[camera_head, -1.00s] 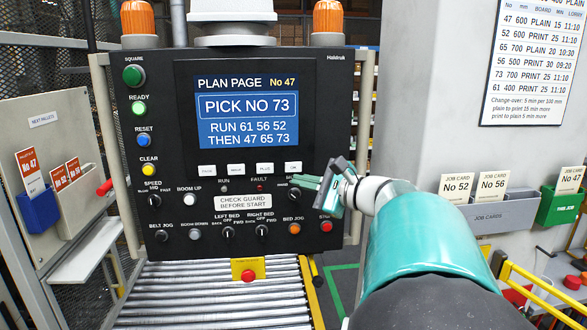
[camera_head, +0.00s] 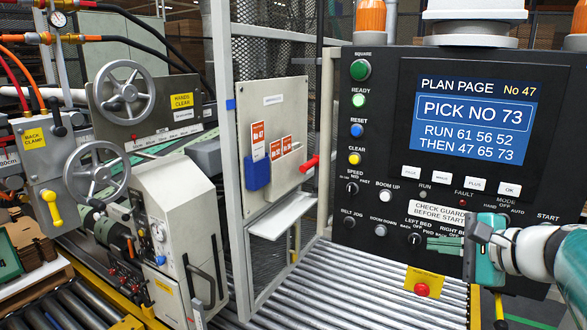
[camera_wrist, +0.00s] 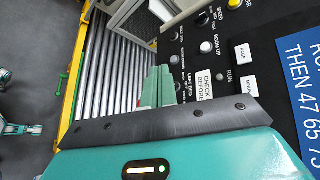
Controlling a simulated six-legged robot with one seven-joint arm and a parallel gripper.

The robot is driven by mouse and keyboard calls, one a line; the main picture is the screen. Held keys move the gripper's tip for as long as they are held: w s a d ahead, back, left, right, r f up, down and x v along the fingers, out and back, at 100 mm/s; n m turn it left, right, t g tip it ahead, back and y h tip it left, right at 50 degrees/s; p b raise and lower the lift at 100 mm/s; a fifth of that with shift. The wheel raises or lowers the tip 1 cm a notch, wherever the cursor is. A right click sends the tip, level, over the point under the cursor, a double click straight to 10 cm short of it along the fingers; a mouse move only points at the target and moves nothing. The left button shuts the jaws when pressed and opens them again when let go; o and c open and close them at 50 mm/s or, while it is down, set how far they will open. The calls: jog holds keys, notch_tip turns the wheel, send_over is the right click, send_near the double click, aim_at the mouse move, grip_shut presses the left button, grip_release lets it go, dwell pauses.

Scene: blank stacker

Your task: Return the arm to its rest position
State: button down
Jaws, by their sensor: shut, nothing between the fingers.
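My gripper (camera_head: 432,243) is shut and empty, in front of the lower part of the black control panel (camera_head: 385,120). Its teal fingers point left in the head view, close to the bed switches. In the wrist view the shut fingertips (camera_wrist: 157,88) show over the panel's lower edge and the rollers. I cannot tell whether they touch the panel. My wrist and arm come in from the right edge of the head view. The panel's screen (camera_head: 471,122) reads "PICK NO 73".
A roller conveyor (camera_head: 335,285) runs below the panel. A grey machine with handwheels (camera_head: 160,230) stands at the left. A mesh guard frame with a board of red cards (camera_head: 270,150) and a small shelf (camera_head: 283,215) stands between. A yellow plate with a red button (camera_head: 422,288) hangs under the panel.

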jog(key=s+a+f+n+g+h, duration=0.5)
jog(key=s+a+f+n+g, duration=0.1)
jog(key=s+a+f+n, duration=0.6)
jog(key=s+a+n, duration=0.2)
jog(key=a+n, duration=0.1)
jog(key=n, duration=0.1)
jog(key=shift+a+n+h, duration=0.25)
jog(key=shift+n+h, duration=0.15)
jog(key=shift+s+f, duration=0.1)
